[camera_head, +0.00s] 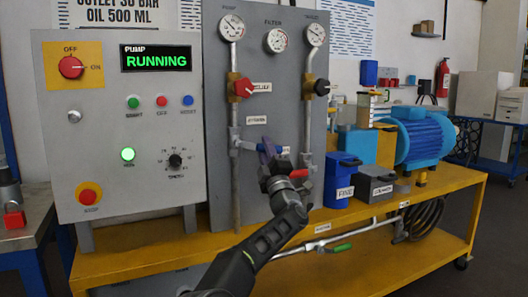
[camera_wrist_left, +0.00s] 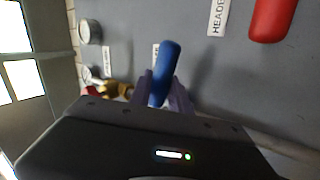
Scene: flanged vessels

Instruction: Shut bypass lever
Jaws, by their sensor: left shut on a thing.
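In the left wrist view the blue lever (camera_wrist_left: 167,65) stands up between the purple fingertips. My left gripper (camera_head: 268,150) reaches up to the panel from below and is shut on the blue lever. The gripper hides part of the lever and its valve in the head view. My right gripper is not in view.
Above are a red valve handle (camera_head: 243,87) and a black one (camera_head: 322,86). The control box (camera_head: 122,130) reading RUNNING stands left. Right are a blue bin (camera_head: 341,178), a grey box (camera_head: 386,187) and a blue motor (camera_head: 418,135). A green-handled pipe (camera_head: 341,248) runs below.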

